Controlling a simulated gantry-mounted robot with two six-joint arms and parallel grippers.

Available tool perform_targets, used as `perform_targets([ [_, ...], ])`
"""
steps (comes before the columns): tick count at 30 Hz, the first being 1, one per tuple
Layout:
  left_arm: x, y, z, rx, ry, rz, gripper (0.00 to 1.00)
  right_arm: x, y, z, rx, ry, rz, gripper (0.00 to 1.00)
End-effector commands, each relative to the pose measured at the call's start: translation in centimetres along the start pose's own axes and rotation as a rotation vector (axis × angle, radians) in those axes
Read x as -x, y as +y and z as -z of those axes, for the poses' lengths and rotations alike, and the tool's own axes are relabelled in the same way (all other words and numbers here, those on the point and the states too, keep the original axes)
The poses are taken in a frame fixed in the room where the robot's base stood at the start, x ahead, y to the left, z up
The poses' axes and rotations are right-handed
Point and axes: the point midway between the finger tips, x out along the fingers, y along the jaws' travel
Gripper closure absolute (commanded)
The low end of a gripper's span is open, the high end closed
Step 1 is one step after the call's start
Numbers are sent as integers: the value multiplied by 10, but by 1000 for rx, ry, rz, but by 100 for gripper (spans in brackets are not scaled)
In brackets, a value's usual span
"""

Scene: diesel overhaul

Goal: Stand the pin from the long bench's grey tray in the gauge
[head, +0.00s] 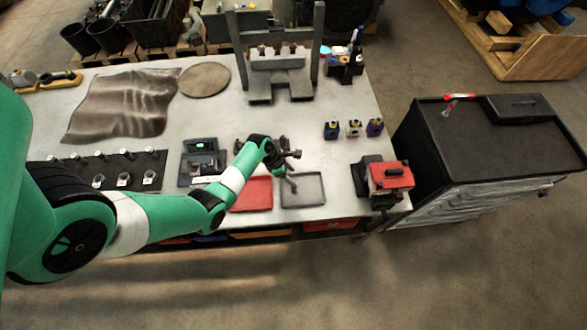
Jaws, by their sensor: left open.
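The grey tray (315,202) lies near the front edge of the long bench, right of a red tray (252,206). My left gripper (289,172) is over the back left part of the grey tray, with its jaws open. A small grey elongated shape shows just below the jaws; I cannot tell if it is the pin or part of a finger. No pin stands out clearly elsewhere in the tray. A dark device with a lit green display (200,147), likely the gauge, sits left of the gripper; no pin shows standing in it. My right gripper is not in view.
A red-topped vice-like block (390,178) stands at the bench's front right corner. A grey press frame (280,75) is at the back. A dark mat with small parts (110,171) lies at left. The bench middle is mostly clear.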

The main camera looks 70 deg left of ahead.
Motion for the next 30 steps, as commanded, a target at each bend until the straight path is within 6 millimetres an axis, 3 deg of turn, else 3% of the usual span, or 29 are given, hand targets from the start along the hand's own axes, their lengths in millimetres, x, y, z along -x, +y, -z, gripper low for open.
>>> perform_targets([
  [8, -16, 0, 5, -2, -3, -1, 38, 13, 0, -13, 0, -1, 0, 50],
  [20, -64, 0, 25, -3, -3, -2, 38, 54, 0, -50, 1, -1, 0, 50],
  [30, -85, 0, 34, -3, -3, -2, 38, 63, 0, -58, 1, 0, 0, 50],
])
